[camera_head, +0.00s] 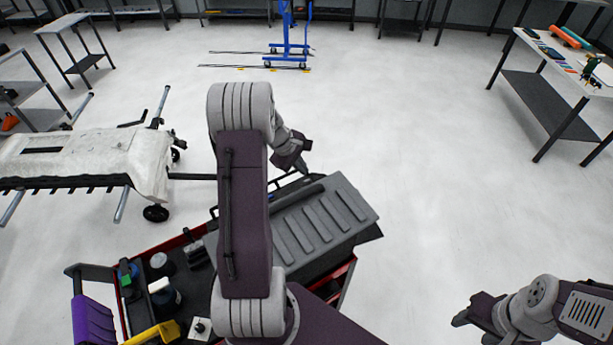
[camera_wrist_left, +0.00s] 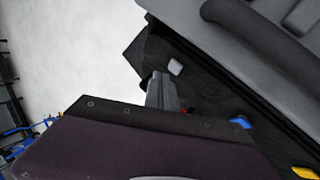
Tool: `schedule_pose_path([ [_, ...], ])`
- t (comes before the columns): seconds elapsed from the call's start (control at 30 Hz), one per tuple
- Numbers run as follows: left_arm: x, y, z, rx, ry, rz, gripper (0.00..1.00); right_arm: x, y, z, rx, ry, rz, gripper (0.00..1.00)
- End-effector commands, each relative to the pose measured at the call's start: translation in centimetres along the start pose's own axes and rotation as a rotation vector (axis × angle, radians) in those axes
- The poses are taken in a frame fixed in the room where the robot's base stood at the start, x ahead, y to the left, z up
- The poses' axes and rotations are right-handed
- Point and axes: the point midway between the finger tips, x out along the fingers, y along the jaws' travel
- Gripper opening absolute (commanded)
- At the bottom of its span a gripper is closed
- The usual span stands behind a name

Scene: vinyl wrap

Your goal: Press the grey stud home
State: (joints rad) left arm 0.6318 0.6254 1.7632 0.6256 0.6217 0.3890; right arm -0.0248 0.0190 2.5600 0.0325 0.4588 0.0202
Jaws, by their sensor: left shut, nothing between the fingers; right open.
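The grey stud (camera_wrist_left: 176,66) is a small light grey rounded square on a dark panel surface in the left wrist view. My left gripper (camera_wrist_left: 160,78) is shut and empty, its tips just left of and below the stud in that view. A small gap shows between them in the picture; I cannot tell the height of the tips. In the head view my left gripper (camera_head: 306,170) is at the far edge of the grey ribbed panel (camera_head: 330,215), and the stud cannot be made out. My right gripper (camera_head: 468,316) is open and empty at the lower right, over the floor.
A blue stud (camera_wrist_left: 240,122) and a yellow one (camera_wrist_left: 305,172) lie along the same dark surface; a bit of red shows behind my fingers. The panel rests on a red tool cart (camera_head: 345,285) with bottles and tools. A white covered stand (camera_head: 90,160) is at left. Floor right is clear.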

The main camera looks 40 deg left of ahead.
Motion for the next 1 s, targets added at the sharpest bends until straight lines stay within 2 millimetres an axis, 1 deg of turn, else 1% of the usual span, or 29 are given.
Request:
schedule_pose_path([
  [0.03,-0.5,0.2,-0.1,-0.001,0.0,-0.001,0.0,-0.6,0.0,-0.1,0.0,0.0,0.0,0.5],
  [0.07,-0.5,0.3,-0.2,-0.001,0.0,-0.001,0.0,-0.7,0.0,-0.1,0.0,0.0,0.0,0.5],
  [0.37,-0.5,0.3,-0.3,0.0,0.0,0.0,0.0,-0.6,0.0,-0.1,0.0,0.0,0.0,0.5],
  [0.8,-3.7,2.5,-2.3,0.0,0.0,0.0,0.0,-4.8,-0.1,-0.5,0.0,0.0,0.0,0.5],
  [0.9,-4.0,2.8,-2.7,-0.001,0.0,0.0,0.0,-5.2,-0.1,-0.5,0.0,0.0,0.0,0.5],
  [1.0,-4.0,2.8,-2.8,0.0,0.0,-0.001,0.0,-5.2,-0.1,-0.5,0.0,0.0,0.0,0.5],
])
